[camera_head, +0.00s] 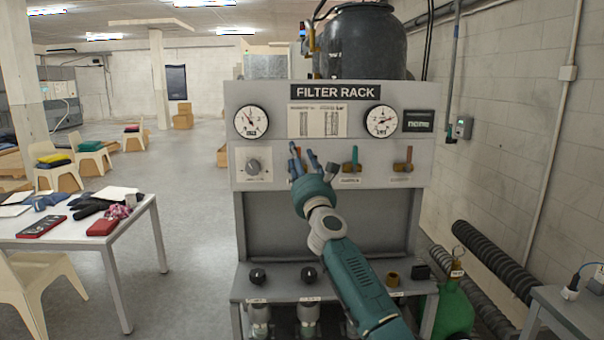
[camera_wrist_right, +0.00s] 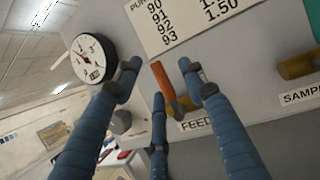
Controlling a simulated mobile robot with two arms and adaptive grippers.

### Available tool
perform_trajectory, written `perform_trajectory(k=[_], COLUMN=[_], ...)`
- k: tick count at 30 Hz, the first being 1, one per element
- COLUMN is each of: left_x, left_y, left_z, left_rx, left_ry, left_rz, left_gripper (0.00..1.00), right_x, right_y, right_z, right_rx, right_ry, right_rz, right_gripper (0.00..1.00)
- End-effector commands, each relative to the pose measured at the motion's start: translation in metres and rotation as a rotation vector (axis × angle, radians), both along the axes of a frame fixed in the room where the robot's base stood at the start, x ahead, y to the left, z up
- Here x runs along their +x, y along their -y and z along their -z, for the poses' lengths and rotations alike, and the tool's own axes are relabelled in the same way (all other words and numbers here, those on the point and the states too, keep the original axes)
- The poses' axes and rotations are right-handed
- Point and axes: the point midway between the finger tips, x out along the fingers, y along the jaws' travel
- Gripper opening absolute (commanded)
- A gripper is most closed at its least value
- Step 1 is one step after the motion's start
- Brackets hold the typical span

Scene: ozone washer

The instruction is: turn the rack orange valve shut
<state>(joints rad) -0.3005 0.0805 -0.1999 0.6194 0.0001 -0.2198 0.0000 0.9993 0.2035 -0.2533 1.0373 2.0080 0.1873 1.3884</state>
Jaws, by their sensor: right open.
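The valve with the orange handle (camera_wrist_right: 163,82) sits on the rack panel above a label reading FEED, in the right wrist view. Its handle stands about square to the label, so roughly upright on the panel. My right gripper (camera_head: 305,160) is in front of the panel in the head view and mostly hides this valve. In the right wrist view the blue fingers (camera_wrist_right: 165,88) are spread apart, with the orange handle between their tips. I cannot tell whether a finger touches it. My left gripper is not in view.
Black knobs (camera_head: 257,276) stand on the lower shelf. A white table (camera_head: 148,204) is at left; the floor (camera_head: 195,180) between is clear.

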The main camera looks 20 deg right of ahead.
Motion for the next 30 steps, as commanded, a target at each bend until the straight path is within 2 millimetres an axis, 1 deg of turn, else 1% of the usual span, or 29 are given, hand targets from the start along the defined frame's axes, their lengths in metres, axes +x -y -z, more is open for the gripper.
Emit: perform_trajectory(k=[2,4,9,13,18,30], left_x=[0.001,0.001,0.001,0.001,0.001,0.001], left_y=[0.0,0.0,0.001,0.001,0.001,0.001], left_z=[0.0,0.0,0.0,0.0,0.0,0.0], left_rx=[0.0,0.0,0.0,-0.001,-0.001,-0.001], left_ry=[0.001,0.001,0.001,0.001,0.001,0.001], left_rz=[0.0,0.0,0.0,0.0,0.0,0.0], left_gripper=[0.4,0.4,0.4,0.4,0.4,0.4], right_x=[-0.004,-0.015,-0.036,-0.045,-0.05,-0.05], right_y=[-0.003,-0.004,-0.007,-0.007,-0.008,-0.009], right_z=[0.01,0.015,0.024,0.028,0.03,0.03], right_rx=[-0.006,0.0,0.0,0.0,-0.001,-0.007], right_ry=[-0.01,-0.009,-0.01,-0.01,-0.011,-0.01], right_rz=[-0.006,-0.006,-0.008,-0.007,-0.007,-0.008], right_gripper=[0.41,0.41,0.41,0.41,0.41,0.41])
